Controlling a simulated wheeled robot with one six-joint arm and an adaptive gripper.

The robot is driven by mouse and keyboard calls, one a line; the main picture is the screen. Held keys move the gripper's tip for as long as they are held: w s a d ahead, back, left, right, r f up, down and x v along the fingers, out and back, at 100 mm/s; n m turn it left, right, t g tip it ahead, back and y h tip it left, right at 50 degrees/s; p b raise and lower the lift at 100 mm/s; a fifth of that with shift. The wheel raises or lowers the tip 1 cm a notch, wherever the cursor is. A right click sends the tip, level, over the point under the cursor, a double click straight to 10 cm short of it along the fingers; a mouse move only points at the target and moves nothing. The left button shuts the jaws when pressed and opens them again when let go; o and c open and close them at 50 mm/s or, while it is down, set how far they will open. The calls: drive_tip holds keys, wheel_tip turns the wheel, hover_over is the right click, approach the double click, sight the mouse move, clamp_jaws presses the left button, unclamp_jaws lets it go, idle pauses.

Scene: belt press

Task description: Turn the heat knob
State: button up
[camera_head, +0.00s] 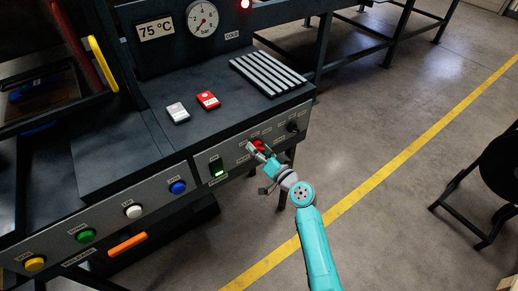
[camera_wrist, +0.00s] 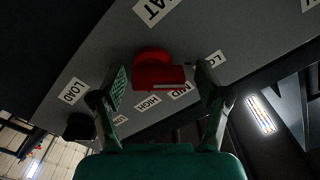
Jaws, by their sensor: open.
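The red heat knob (camera_head: 258,144) is on the sloped front panel of the press. In the wrist view the knob (camera_wrist: 158,72) has a raised bar lying roughly level, with HEAT above it and LOW, MID and HIGH labels around its other side. I cannot tell surely which label the bar points to. My gripper (camera_head: 256,150) is at the knob; in the wrist view its open fingers (camera_wrist: 162,82) stand on either side of the knob, with gaps showing. The sign (camera_head: 156,29) reads 75 °C. A red lamp (camera_head: 244,4) glows above a COLD label.
A black knob (camera_head: 292,127) is right of the heat knob, with LOAD beside it in the wrist view. A green-lit switch (camera_head: 217,168) and blue (camera_head: 178,187), white (camera_head: 134,211), green and yellow buttons lie left.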

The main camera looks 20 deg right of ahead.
drive_tip(key=shift+s, duration=0.1)
drive_tip(key=v, duration=1.1)
drive_tip(key=shift+s, duration=0.35)
drive_tip(key=shift+d, duration=0.15)
drive_tip(key=s+a+f+g+h, duration=0.1)
drive_tip(key=s+f+h, duration=0.25)
drive_tip(key=s, duration=0.75)
drive_tip(key=s+a+f+g+h, duration=0.15)
drive_tip(key=s+f, duration=0.35)
drive_tip(key=s, duration=0.6)
drive_tip(key=s+r+n, duration=0.2)
drive_tip(key=s+r, duration=0.4)
drive_tip(key=s, duration=0.4)
drive_tip(key=s+r+n, duration=0.2)
drive_tip(key=s+r, duration=0.4)
drive_tip(key=s, duration=0.4)
drive_tip(key=shift+s+a+h, duration=0.2)
drive_tip(key=shift+s+h, duration=0.05)
drive_tip(key=shift+h, duration=0.05)
